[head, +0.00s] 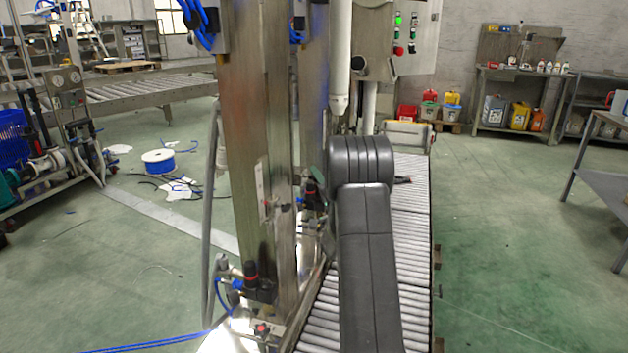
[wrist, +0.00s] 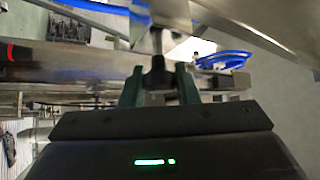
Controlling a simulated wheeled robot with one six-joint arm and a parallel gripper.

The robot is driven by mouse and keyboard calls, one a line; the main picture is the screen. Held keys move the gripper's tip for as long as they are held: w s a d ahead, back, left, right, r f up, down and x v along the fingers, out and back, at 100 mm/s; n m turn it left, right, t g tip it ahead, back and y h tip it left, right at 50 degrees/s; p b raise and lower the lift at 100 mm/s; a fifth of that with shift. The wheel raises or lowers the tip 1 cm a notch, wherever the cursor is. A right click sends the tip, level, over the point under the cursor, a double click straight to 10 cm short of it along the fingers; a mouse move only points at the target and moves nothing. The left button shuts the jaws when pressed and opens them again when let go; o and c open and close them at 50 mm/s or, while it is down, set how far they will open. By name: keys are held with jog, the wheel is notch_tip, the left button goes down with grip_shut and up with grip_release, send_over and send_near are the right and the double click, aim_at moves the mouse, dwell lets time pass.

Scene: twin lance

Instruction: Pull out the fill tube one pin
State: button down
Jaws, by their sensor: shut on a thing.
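In the wrist view my gripper (wrist: 160,85) has its two dark green fingers closed on the dark knob of a pin (wrist: 157,68). A thin shaft runs up from the knob toward a metal part at the top. I take this to be the fill tube pin; which tube it belongs to is not clear. In the head view my dark grey arm reaches over the roller conveyor beside the steel columns (head: 258,120). My gripper is mostly hidden there behind the arm, so the pin cannot be made out.
The roller conveyor (head: 415,240) runs under my arm. A control box (head: 408,40) stands above it at the back. Blue hoses (wrist: 222,60) lie close to the right of my gripper. A hose spool (head: 160,162) sits on the floor at left.

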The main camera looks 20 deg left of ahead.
jog(key=shift+d+f, duration=0.1)
jog(key=shift+d, duration=0.45)
jog(key=c, duration=1.1)
grip_release()
jog(key=shift+d, duration=0.1)
jog(key=v, duration=1.3)
jog(key=shift+s+d+f+p, duration=0.2)
jog(key=shift+d+p, duration=0.05)
jog(key=shift+p, duration=0.2)
